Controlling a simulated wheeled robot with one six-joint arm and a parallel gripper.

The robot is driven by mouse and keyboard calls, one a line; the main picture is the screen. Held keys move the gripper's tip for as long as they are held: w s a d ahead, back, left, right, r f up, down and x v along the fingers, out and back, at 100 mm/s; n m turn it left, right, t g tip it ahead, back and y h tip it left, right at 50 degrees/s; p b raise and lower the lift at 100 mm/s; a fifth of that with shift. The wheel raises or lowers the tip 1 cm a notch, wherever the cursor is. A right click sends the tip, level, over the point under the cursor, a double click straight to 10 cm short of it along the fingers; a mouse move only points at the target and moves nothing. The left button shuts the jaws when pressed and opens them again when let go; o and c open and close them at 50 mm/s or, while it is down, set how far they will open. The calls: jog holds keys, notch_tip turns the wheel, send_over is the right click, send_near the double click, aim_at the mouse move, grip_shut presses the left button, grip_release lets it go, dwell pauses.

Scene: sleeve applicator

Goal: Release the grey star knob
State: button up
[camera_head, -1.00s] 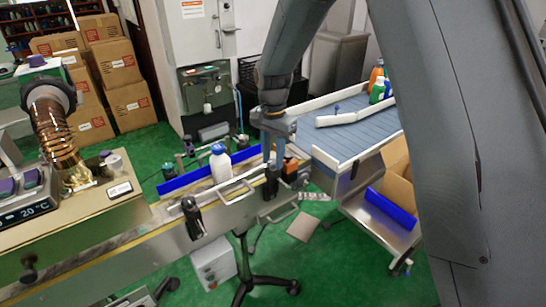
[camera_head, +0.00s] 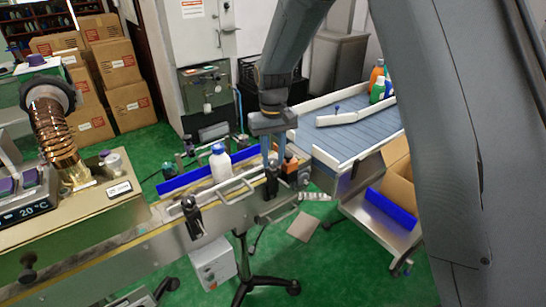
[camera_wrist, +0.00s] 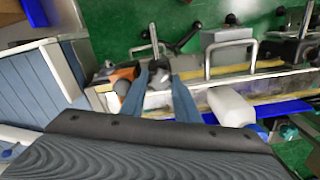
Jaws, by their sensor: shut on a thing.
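My gripper (camera_wrist: 159,78) has two blue fingers closed around a small grey knob (camera_wrist: 159,76) on a dark clamp at the conveyor's edge. In the head view, my gripper (camera_head: 272,160) points down at the black clamp (camera_head: 271,182), beside an orange block. The fingers and the gripper body hide most of the knob, so its star shape is not clear. In the wrist view, the orange and black block (camera_wrist: 124,74) is just left of the fingers.
A white bottle (camera_head: 220,163) stands on the narrow conveyor (camera_head: 150,226), left of my gripper; it also shows in the wrist view (camera_wrist: 231,107). A metal guide rail runs along the near edge, with another black clamp (camera_head: 192,216). A wide blue-grey conveyor (camera_head: 355,135) lies to the right.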

aim_at(274, 162)
jog(key=n, duration=0.5)
jog(key=shift+n, duration=0.3)
jog(key=n, duration=0.5)
jog(key=shift+d+n+b, duration=0.1)
jog(key=shift+n+b, duration=0.2)
jog(key=o, duration=1)
jog(key=shift+o, duration=0.2)
notch_tip(274, 162, up, 8)
jog(key=shift+f+b, duration=0.1)
jog(key=shift+b, duration=1.05)
